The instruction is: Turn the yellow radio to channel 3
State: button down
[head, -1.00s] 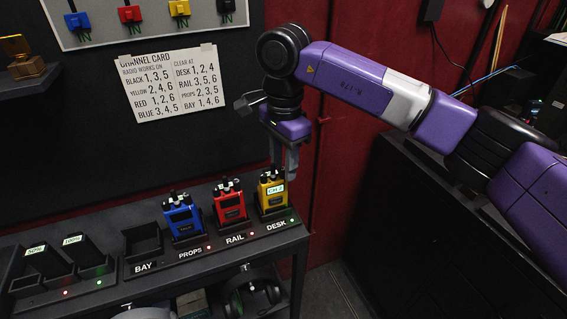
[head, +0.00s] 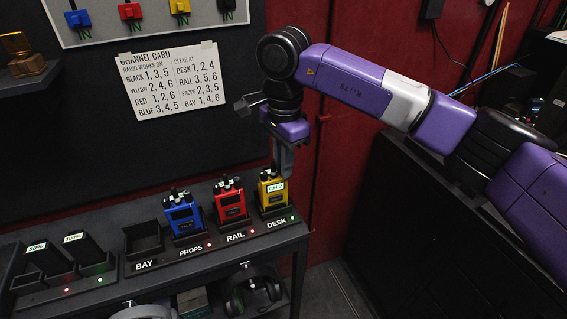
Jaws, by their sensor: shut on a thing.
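The yellow radio (head: 272,193) stands upright in the slot labelled DESK, at the right end of the rack. Its small lit screen seems to read CH 2, but the digit is blurred. My gripper (head: 282,172) reaches down from above to the top of this radio. Its fingers are shut at the radio's top, where the knob appears to be; the fingers hide the exact contact. The channel card (head: 175,82) on the wall lists yellow with 2, 4, 6 and DESK with 1, 2, 4.
The red radio (head: 230,205) stands in RAIL, close to the left of the yellow one. The blue radio (head: 182,215) stands in PROPS. The BAY slot (head: 143,242) is empty. A green light shows at DESK, red lights at RAIL and PROPS. A dark cabinet (head: 440,240) stands right.

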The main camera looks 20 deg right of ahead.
jog(key=m+b, duration=0.1)
jog(key=m, duration=0.3)
jog(key=shift+m, duration=1.7)
jog(key=c, duration=1.4)
grip_release()
jog(key=shift+r+b, duration=0.7)
jog(key=shift+r, duration=3.2)
